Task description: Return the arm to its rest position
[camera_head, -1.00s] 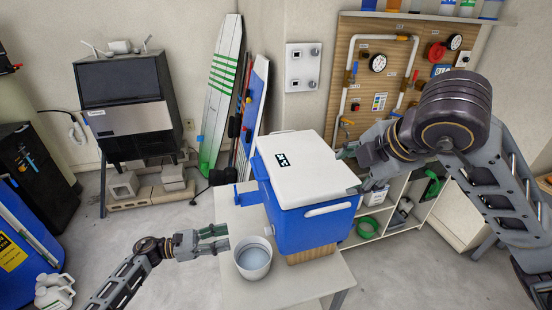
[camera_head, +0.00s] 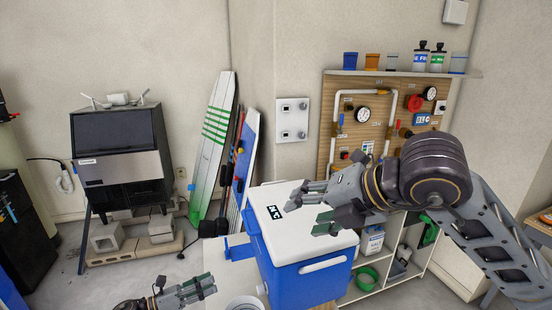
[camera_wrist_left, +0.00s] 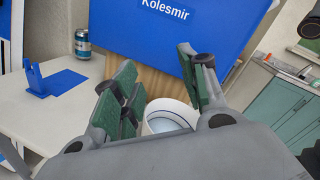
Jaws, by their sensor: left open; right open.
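My right gripper (camera_head: 318,208) is open and empty above the closed white lid of the blue cooler (camera_head: 303,282), its arm coming in from the right. I cannot tell if its fingers touch the lid. My left gripper (camera_head: 205,282) is open and empty at the lower edge of the head view, left of the cooler. In the left wrist view its green-padded fingers (camera_wrist_left: 160,92) are spread apart, with the white bucket (camera_wrist_left: 168,110) beyond them. The bucket's rim (camera_head: 245,302) shows at the bottom of the head view.
The ice maker (camera_head: 122,150) stands at left. A shelf (camera_head: 395,262) and pipe board (camera_head: 375,120) are behind at right.

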